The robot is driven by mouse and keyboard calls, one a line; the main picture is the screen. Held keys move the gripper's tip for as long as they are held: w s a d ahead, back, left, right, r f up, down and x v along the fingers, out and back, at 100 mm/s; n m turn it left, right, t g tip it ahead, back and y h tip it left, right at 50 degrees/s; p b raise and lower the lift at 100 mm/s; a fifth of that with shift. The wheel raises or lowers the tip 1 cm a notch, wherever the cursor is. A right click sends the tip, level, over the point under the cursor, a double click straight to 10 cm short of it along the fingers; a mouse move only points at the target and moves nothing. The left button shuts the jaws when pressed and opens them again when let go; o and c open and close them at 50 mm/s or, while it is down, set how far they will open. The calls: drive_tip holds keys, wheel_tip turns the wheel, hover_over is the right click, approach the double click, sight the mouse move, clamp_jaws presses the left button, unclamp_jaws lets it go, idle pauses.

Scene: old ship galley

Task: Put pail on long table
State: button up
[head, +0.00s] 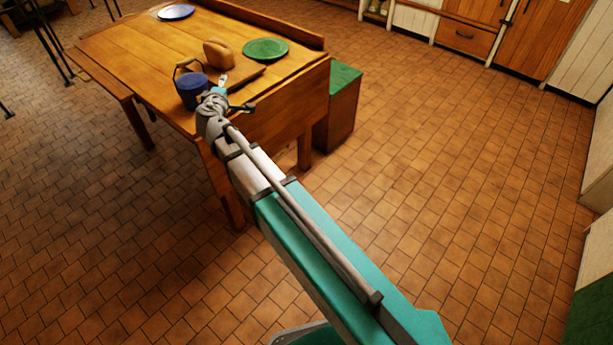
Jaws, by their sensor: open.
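A dark blue pail (190,93) with a raised brown handle stands upright on the long wooden table (150,50), near its close corner. My gripper (223,92) is at the close end of the table, just right of the pail in the picture. It is open, and I see nothing held in it. The wrist covers part of the pail's right side. Whether the gripper touches the pail cannot be told from this view.
The tiled floor (460,150) to the right is clear.

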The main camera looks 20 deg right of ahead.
drive_tip(key=s+d+f+m+g+h, duration=0.1)
drive_tip(key=s+d+f+m+g, duration=0.35)
drive_tip(key=d, duration=0.35)
drive_tip(key=s+d+f+m+g+h, duration=0.1)
drive_tip(key=s+d+f+m+g, duration=0.25)
drive_tip(key=s+d+f, duration=0.35)
drive_tip(key=s+d+f+m+g+y, duration=0.1)
drive_tip(key=s+g, duration=0.3)
drive_tip(key=s, duration=0.4)
drive_tip(key=s+d+f+m+g+y, duration=0.2)
drive_tip(key=s+f+m+g+y, duration=0.1)
drive_tip(key=s, duration=0.5)
drive_tip(key=shift+s+d+f+m+g+y, duration=0.2)
drive_tip(key=shift+s+m+g+y, duration=0.25)
drive_tip(key=shift+y, duration=0.35)
drive_tip(key=shift+w, duration=0.15)
